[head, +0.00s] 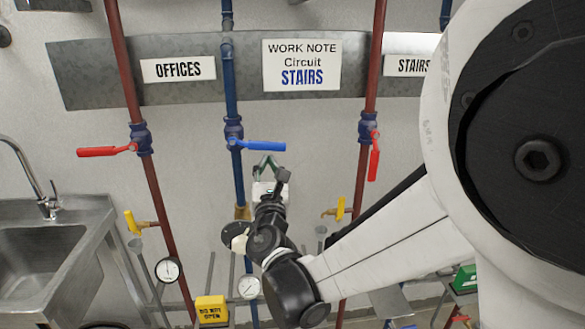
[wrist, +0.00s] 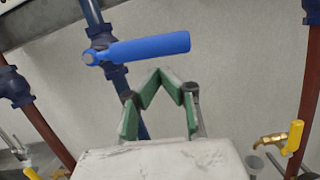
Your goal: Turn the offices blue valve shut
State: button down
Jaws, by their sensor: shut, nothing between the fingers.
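The blue valve handle (head: 258,145) is on the blue pipe (head: 232,90), just right of the OFFICES sign (head: 178,69). The handle points right, roughly horizontal and across the pipe. It also shows in the wrist view (wrist: 150,48), attached to the dark blue valve body (wrist: 103,43). My gripper (head: 267,160) is just below the handle, right of the pipe. In the wrist view its green fingers (wrist: 156,76) come together at the tips, shut with nothing between them. The tips appear below the handle with a small gap in the picture; the depth between them is unclear.
A red handle (head: 104,151) points left on the left red pipe. Another red handle (head: 374,164) hangs down on the right red pipe. Yellow taps (head: 340,209) and gauges (head: 169,270) are lower down. A metal sink (head: 45,250) is at left.

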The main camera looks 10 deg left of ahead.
aim_at(270, 151)
jog(key=shift+w+r, duration=0.15)
jog(key=shift+r, duration=0.3)
jog(key=shift+r, duration=0.1)
jog(key=shift+d+r+n, duration=0.2)
jog(key=shift+r+n, duration=0.3)
jog(key=shift+r, duration=0.15)
jog(key=shift+w+r+n+y, duration=0.25)
jog(key=shift+r+n+y, duration=0.15)
jog(key=shift+n, duration=0.2)
